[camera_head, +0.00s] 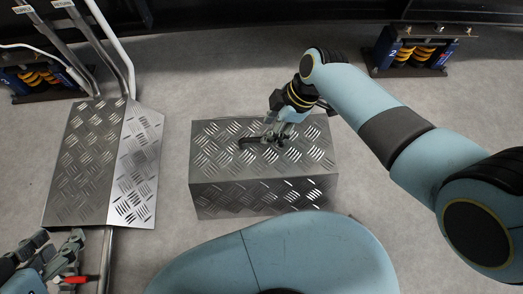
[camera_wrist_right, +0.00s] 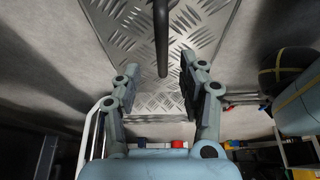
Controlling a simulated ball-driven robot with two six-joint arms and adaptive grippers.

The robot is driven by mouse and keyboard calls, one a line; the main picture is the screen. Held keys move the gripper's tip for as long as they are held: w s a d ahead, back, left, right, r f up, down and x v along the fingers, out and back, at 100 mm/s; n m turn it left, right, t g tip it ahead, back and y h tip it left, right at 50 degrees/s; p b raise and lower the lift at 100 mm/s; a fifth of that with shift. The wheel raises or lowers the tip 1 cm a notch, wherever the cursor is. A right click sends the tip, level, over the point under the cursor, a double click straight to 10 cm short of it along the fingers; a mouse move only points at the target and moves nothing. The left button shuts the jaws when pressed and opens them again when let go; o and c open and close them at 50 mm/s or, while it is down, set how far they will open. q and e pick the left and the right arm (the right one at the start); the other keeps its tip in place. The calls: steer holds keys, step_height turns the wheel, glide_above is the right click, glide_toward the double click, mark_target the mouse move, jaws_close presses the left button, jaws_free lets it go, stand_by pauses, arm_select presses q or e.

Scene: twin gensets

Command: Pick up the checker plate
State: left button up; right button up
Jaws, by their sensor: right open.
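A silver checker plate box (camera_head: 225,165) with a raised tread pattern sits in the middle of the floor in the head view. A dark bar handle (camera_head: 250,142) is on its top. My right gripper (camera_head: 278,138) is over the top by the handle and partly hides it. In the right wrist view its fingers (camera_wrist_right: 160,68) are apart, and the dark handle (camera_wrist_right: 161,35) shows between them, with the tread surface (camera_wrist_right: 205,18) behind. I cannot tell whether a finger touches the handle. My left gripper (camera_head: 57,252) is at the lower left, its fingers apart, away from the box.
A sloped tread-plate cover (camera_head: 85,165) with pipes (camera_head: 112,65) stands at the left, close to my left gripper. A red lever (camera_head: 75,280) is beside that gripper. Blue units with yellow coils stand at the back left (camera_head: 35,80) and back right (camera_head: 415,52). Grey floor surrounds the box.

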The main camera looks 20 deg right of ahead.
mark_target(262, 152)
steer(key=shift+s+b+x, duration=0.2)
steer(key=shift+b+x, duration=0.7)
steer(key=shift+x, duration=0.2)
steer(key=shift+a+f+b, duration=0.25)
steer(key=shift+f+b, duration=0.3)
steer(key=shift+f, duration=0.1)
steer(key=shift+b+x, duration=0.7)
steer(key=shift+x, duration=0.25)
steer(key=shift+w, duration=0.15)
arm_select(q)
steer(key=w+d+r+m+t+h, duration=0.1)
steer(key=w+r+t, duration=0.4)
steer(key=t, duration=0.3)
steer(key=shift+d+r, duration=0.15)
steer(key=shift+r, duration=0.1)
arm_select(e)
steer(key=shift+c, duration=0.3)
jaws_close()
steer(key=shift+r, duration=0.15)
